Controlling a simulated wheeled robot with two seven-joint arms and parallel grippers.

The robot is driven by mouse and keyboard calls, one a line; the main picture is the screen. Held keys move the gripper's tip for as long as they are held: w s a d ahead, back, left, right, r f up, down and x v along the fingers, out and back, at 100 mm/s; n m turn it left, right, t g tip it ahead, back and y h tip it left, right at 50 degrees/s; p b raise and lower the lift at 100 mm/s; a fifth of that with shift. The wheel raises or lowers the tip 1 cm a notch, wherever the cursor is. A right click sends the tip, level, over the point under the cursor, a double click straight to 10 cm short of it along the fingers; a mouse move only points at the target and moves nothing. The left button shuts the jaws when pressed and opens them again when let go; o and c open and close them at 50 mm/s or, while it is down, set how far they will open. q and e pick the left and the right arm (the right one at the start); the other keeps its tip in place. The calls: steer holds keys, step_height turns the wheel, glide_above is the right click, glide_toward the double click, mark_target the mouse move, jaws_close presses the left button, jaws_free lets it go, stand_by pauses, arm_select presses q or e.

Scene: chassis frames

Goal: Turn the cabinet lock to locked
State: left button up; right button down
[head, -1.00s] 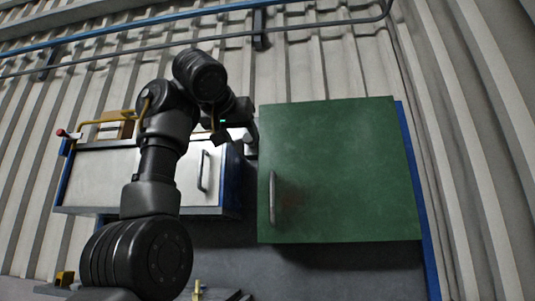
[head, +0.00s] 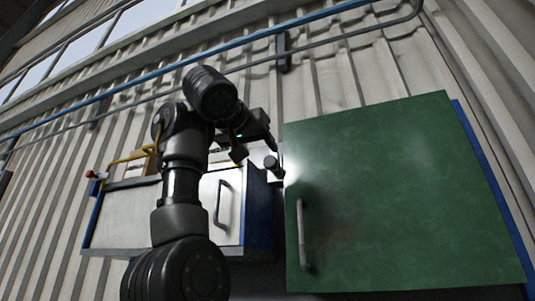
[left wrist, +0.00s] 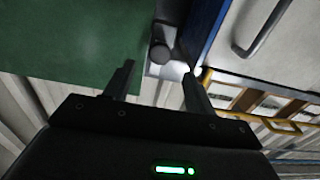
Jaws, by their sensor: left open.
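The green cabinet door (head: 400,200) fills the right of the head view and looks shut. It also shows at the top left of the left wrist view (left wrist: 70,40). A small dark round knob (head: 271,163), seemingly the lock, sits by the door's left edge. The left wrist view shows the knob (left wrist: 162,46) on a pale plate, just beyond the fingertips. My left gripper (left wrist: 158,69) is open and empty, its two fingers apart with the knob ahead of the gap. In the head view the left gripper (head: 273,144) is just above the knob. My right gripper is out of view.
A blue-sided cabinet with pale doors (head: 125,215) and a grey handle (head: 223,205) stands left of the knob. The green door has its own grey handle (head: 303,235). A yellow rail (head: 125,159) and horizontal wall pipes (head: 250,45) are nearby.

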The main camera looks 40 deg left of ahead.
mark_target(269, 162)
arm_select(q)
steer(key=p+x, duration=0.2)
steer(key=x, duration=0.3)
steer(key=shift+w+a+r+p, duration=0.15)
steer(key=shift+w+a+p, duration=0.1)
steer(key=shift+w+p, duration=0.1)
steer(key=shift+w, duration=0.15)
steer(key=shift+w+a, duration=0.1)
steer(key=shift+w, duration=0.15)
steer(key=c, duration=1)
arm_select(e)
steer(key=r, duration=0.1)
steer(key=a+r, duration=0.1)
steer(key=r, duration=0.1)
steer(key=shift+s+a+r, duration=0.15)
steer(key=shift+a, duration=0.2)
